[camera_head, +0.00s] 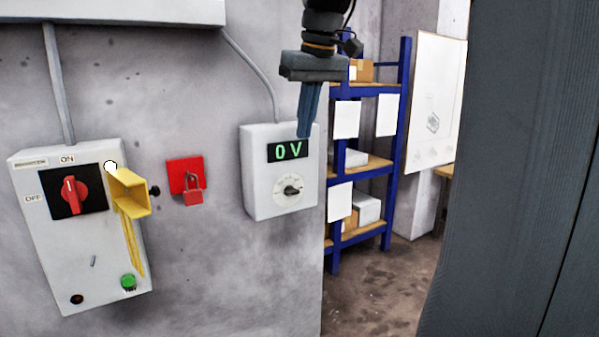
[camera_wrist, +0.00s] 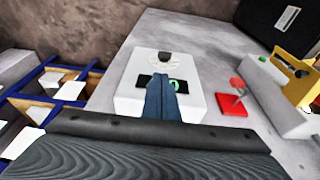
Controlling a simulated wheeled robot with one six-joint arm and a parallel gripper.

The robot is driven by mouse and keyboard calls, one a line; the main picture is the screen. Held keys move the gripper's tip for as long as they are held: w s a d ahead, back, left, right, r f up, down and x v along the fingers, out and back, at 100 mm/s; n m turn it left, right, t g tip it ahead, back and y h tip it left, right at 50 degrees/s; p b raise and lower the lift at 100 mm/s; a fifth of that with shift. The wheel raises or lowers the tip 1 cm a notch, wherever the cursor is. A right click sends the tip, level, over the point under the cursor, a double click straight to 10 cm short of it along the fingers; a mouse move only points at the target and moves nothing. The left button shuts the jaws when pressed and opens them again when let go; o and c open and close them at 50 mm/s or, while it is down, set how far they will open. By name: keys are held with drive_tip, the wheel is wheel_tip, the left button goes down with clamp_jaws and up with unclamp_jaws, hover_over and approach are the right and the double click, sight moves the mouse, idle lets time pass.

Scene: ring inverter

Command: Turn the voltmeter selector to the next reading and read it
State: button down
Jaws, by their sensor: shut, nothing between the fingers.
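The voltmeter (camera_head: 255,172) is a white box on the grey wall, with a lit display (camera_head: 288,150) that shows "0 V" in green. Below the display is the selector knob (camera_head: 292,189), a small dark pointer on a pale round dial with marks too small to read. My gripper (camera_head: 304,133) is shut and empty, its blue fingers pointing down in front of the box's upper right, above the knob and apart from it. In the wrist view, the fingers (camera_wrist: 162,80) cover part of the display, and the knob (camera_wrist: 165,57) shows beyond their tips.
At left is a switch box (camera_head: 50,250) with a red rotary handle (camera_head: 70,192) standing upright under ON, and a yellow bracket (camera_head: 130,192). A red padlock (camera_head: 194,191) hangs on a red plate between the boxes. Blue shelving (camera_head: 333,250) stands at right.

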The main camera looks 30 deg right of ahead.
sight(296, 190)
drive_tip(key=p+x, duration=0.1)
drive_tip(key=x, duration=0.3)
drive_tip(key=p+x, duration=0.1)
drive_tip(key=x, duration=0.3)
drive_tip(key=s+p+x, duration=0.1)
drive_tip(key=x, duration=0.4)
drive_tip(key=shift+s+f, duration=0.1)
drive_tip(key=shift+f, duration=0.05)
drive_tip(key=shift+f, duration=0.1)
